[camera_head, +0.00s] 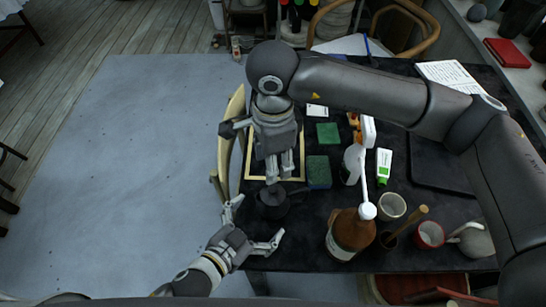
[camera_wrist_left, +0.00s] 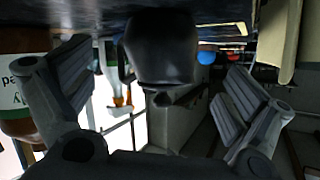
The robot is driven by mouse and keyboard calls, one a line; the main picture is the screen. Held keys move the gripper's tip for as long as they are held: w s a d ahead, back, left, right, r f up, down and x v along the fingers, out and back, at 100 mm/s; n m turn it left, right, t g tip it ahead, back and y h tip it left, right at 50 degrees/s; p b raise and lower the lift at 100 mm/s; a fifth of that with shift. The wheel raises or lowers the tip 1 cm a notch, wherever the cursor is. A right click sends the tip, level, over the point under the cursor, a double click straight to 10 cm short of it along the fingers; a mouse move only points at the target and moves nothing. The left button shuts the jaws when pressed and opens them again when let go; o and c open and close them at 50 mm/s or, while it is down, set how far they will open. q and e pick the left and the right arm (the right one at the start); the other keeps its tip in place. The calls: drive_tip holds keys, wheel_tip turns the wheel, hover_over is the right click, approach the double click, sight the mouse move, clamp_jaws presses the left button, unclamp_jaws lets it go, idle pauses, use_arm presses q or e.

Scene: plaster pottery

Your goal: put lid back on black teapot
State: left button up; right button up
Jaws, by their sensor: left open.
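The black teapot (camera_head: 272,205) stands near the left edge of the dark table, with a handle or spout to its right. In the left wrist view a dark rounded body (camera_wrist_left: 160,48), likely the teapot, shows between the fingers. My left gripper (camera_head: 252,228) is open at the table's front left corner, its fingers spread just in front of the teapot; its spread fingers also show in the left wrist view (camera_wrist_left: 155,95). My right gripper (camera_head: 280,172) points down just behind and above the teapot, fingers close together. I cannot make out the lid or whether the right gripper holds it.
A brown bottle (camera_head: 350,232), cups (camera_head: 391,206) and a teapot-like grey vessel (camera_head: 474,240) stand to the right. A green sponge (camera_head: 319,171) and a white-green tube (camera_head: 383,166) lie behind. A wooden chair (camera_head: 228,150) stands by the left edge.

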use_arm(q)
drive_tip(key=shift+v, duration=3.6)
drive_tip(key=shift+r, duration=0.15)
